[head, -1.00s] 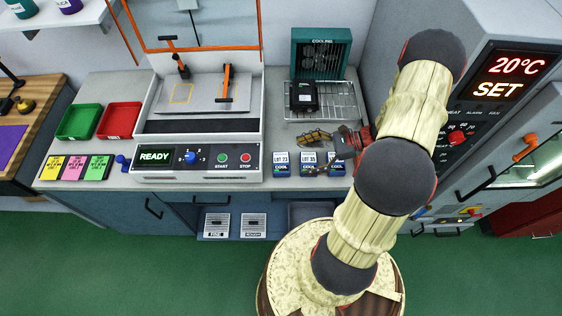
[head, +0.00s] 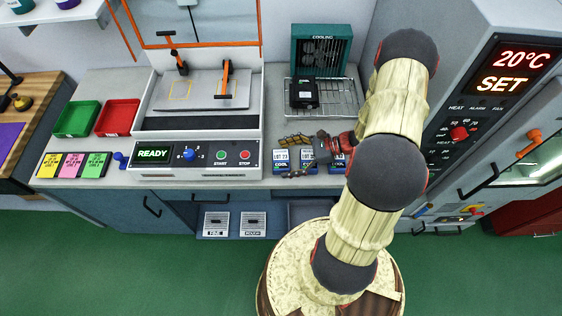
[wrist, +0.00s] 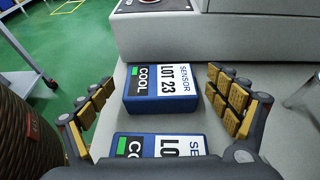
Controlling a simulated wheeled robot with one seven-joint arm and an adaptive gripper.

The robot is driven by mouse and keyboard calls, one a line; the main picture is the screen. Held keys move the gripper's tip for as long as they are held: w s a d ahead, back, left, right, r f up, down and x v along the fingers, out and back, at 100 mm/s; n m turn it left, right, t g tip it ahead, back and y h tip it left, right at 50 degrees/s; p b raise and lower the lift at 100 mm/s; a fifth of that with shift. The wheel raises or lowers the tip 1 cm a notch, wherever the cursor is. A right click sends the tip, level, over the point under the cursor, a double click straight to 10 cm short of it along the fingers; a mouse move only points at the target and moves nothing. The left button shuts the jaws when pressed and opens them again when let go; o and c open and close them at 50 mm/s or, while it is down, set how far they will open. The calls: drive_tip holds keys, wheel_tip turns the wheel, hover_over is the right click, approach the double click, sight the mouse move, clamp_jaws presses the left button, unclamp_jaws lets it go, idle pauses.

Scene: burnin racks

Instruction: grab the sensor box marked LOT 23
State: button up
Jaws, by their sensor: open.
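The sensor box marked LOT 23 (wrist: 160,90) is blue with a white label and a green patch. In the wrist view it lies between the two finger tips of my gripper (wrist: 161,82), with gaps on both sides. My gripper is open and empty. In the head view the LOT 23 box (head: 281,158) is the leftmost of the row, and my gripper (head: 293,157) reaches over the row from the right. A second sensor box (wrist: 158,146) sits nearer the palm, its label partly cut off; in the head view it reads LOT 35 (head: 307,158).
A third blue box (head: 337,163) is partly hidden by my gripper. The machine (head: 200,156) showing READY stands left of the row. A wire rack (head: 343,99) with a black device (head: 304,93) is behind. Red (head: 118,117) and green (head: 77,118) trays are far left.

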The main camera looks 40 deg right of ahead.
drive_tip(key=shift+c, duration=0.9)
drive_tip(key=c, duration=1.1)
drive_tip(key=shift+c, duration=0.3)
